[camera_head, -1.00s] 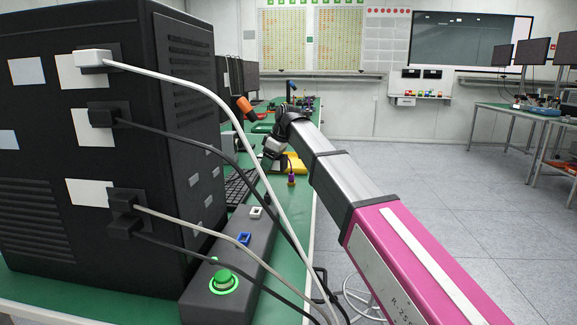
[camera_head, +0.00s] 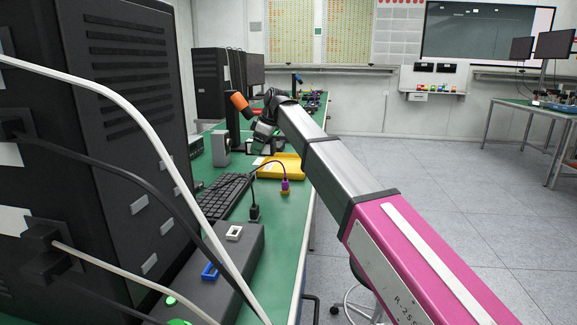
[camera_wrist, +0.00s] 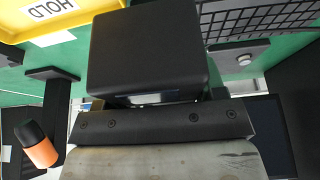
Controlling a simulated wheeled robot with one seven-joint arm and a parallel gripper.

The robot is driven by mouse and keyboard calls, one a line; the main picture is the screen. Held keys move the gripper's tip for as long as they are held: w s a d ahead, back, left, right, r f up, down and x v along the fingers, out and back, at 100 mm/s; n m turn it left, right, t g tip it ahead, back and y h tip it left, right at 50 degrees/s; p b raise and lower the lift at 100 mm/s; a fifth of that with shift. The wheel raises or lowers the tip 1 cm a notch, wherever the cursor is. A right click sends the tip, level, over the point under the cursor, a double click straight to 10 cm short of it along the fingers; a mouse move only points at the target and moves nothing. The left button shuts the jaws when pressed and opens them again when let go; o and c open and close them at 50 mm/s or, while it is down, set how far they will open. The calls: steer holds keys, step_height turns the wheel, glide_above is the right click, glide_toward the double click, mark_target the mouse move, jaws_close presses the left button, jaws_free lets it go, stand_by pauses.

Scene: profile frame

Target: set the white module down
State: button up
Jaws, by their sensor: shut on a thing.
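My gripper (camera_head: 258,147) is at the far end of my arm, over the green bench and by the left edge of the yellow tray. It is small and dark in the head view. In the wrist view a large black block (camera_wrist: 147,52) fills the middle and hides the fingertips. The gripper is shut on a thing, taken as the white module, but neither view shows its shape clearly. The yellow tray (camera_head: 283,168) lies on the bench. In the wrist view its edge (camera_wrist: 85,16) and a HOLD label show at top left.
A black keyboard (camera_head: 224,196) lies left of the tray. A grey box (camera_head: 215,262) with white and blue sockets and a large black cabinet (camera_head: 105,130) with cables are nearer.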

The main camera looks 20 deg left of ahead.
steer(key=w+f, duration=0.2)
steer(key=w, duration=0.2)
steer(key=w+d+f, duration=0.1)
steer(key=w+f, duration=0.1)
steer(key=w, duration=0.1)
steer(key=w+d+f, duration=0.1)
steer(key=w+f, duration=0.2)
steer(key=w, duration=0.1)
steer(key=shift+w+d, duration=0.2)
steer(key=shift+w, duration=0.1)
steer(key=shift+f, duration=2)
steer(key=o, duration=1)
steer(key=shift+f, duration=0.1)
